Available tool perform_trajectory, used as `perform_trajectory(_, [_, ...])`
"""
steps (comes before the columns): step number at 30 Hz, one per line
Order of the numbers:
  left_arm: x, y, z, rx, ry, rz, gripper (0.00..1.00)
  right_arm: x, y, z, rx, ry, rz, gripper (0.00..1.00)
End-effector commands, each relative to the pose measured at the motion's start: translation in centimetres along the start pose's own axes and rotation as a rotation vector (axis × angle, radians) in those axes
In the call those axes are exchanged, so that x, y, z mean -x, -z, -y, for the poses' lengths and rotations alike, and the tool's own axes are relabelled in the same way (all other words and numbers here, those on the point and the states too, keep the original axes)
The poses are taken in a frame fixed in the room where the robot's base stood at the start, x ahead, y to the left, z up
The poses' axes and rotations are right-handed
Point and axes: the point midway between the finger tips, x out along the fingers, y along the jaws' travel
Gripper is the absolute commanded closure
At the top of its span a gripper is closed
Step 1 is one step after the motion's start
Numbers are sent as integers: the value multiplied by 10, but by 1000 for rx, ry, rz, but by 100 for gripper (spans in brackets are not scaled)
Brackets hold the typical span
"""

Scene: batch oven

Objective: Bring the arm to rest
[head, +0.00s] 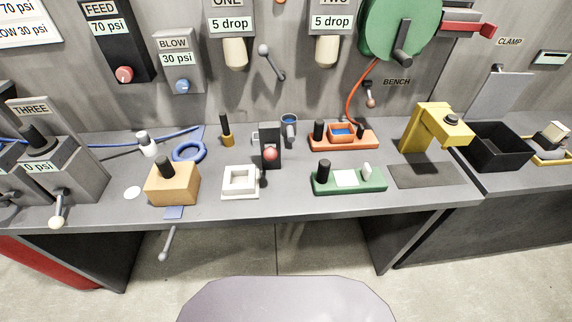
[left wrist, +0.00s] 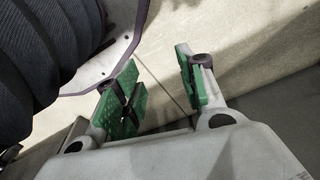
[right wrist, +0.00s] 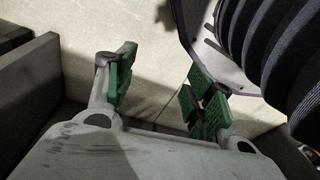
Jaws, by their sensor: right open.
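Neither arm shows in the head view. My left gripper (left wrist: 163,92) shows in the left wrist view with its green-padded fingers apart and nothing between them. Bare floor lies behind it. My right gripper (right wrist: 158,92) shows in the right wrist view, also open and empty, with its green pads spread over pale floor. Both grippers are clear of the bench (head: 310,205) and touch nothing that I can see. Dark ribbed parts of my own body show beside each gripper.
The bench holds a tan block (head: 172,187), a white square fixture (head: 240,184), a green fixture (head: 348,183), an orange fixture (head: 343,141), a yellow press (head: 430,130) and a black bin (head: 497,148). A lever (head: 167,243) hangs below the front edge. Floor in front is clear.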

Motion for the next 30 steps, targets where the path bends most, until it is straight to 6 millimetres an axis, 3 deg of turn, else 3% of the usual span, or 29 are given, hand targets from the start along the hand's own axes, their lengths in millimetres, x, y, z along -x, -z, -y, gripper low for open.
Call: perform_trajectory(30, [24,-102,12,-5,23,44,60,24,-102,-12,5,-23,44,46])
